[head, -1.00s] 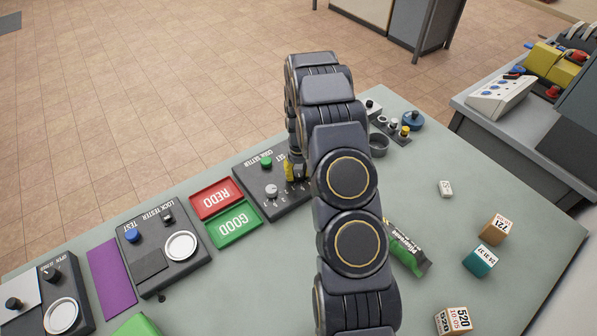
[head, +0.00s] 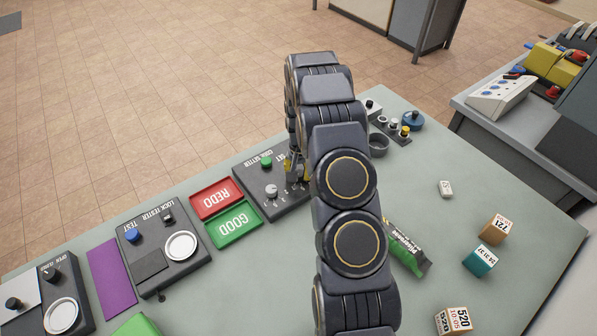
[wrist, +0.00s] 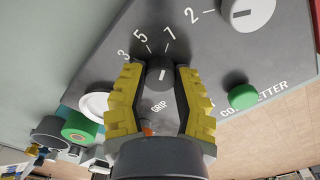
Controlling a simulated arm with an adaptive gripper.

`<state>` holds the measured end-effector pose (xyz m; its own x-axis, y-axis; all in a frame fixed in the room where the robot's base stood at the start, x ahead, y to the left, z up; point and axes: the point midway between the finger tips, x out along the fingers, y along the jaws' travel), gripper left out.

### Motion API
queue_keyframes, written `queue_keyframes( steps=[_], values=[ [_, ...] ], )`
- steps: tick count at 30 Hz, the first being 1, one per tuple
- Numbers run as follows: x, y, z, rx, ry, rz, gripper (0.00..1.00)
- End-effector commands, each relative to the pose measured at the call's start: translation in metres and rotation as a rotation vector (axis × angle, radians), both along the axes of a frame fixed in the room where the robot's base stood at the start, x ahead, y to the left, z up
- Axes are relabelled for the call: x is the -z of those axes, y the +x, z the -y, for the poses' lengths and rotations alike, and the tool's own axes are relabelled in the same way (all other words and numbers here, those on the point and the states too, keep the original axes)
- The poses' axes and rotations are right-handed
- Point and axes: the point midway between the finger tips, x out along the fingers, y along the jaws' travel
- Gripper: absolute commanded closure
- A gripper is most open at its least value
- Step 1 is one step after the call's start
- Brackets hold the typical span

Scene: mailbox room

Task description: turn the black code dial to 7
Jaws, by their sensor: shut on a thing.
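The black code dial (wrist: 160,72) sits on the dark grey code setter panel (wrist: 215,65) in the wrist view. Numbers 3, 5 and 7 stand around its far side, and the word GRIP is on the near side. Its short white mark appears to point toward the 7. My gripper (wrist: 160,75) is shut on the dial, with one yellow finger on each side. In the head view the panel (head: 248,181) is partly behind my arm, my gripper (head: 295,171) is partly visible, and the dial is hidden.
A pale knob (wrist: 247,10) and a green button (wrist: 242,97) are on the same panel. A red REDO tray (head: 215,198) and a green GOOD tray (head: 234,225) lie left of the panel. A dark box with small knobs (head: 404,131) is to the right.

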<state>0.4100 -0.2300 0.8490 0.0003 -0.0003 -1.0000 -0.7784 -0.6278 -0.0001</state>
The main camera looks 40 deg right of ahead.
Motion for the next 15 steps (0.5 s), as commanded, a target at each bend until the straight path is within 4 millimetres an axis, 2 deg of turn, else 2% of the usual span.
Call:
queue_keyframes(
  steps=[12, 13, 14, 15],
  values=[
    [0.0012, -0.0002, -0.0004, 0.006, 0.001, -0.001, 1.0],
    [0.0012, -0.0002, -0.0004, 0.005, 0.001, -0.001, 0.58],
    [0.0011, -0.0001, -0.0003, 0.005, 0.001, -0.001, 0.45],
    [0.0009, 0.0, -0.0004, 0.005, 0.0, 0.0, 0.39]
  ],
)
